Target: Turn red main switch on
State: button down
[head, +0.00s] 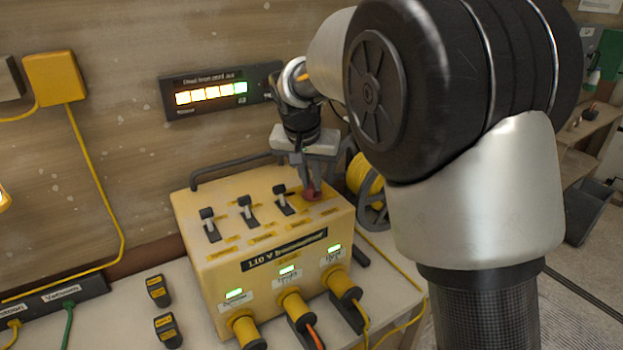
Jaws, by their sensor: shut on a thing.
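The red main switch (313,195) is a small red knob on the top right of the yellow 110 V transformer box (215,269). My gripper (311,186) points down over it from behind, with its fingers closed around the knob. The fingers partly hide the switch, so I cannot read its exact position. Three black toggle switches stand on the box's top, to the left of the red one. Three green lights glow above the sockets on the box's front.
Plugs sit in the front sockets, with cables running off right. Two small black-and-yellow objects (158,291) lie left of the box. A yellow cable reel (364,176) stands behind right. A display panel (218,92) with lit bars hangs on the wall. My arm fills the right side.

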jog(key=c, duration=1.8)
grip_release()
jog(key=v, duration=1.7)
jog(key=shift+r+p, duration=0.2)
jog(key=shift+p, duration=0.1)
jog(key=shift+s, duration=0.1)
jog(key=s+d+f+n+y+p, duration=0.1)
jog(key=s+d+n+p, duration=0.15)
jog(key=s+d, duration=1.35)
jog(key=s+d+f+t+p, duration=0.1)
jog(key=s+d+f, duration=0.1)
jog(key=s+f, duration=0.4)
jog(key=shift+s+d, duration=0.15)
jog(key=shift+s, duration=1.05)
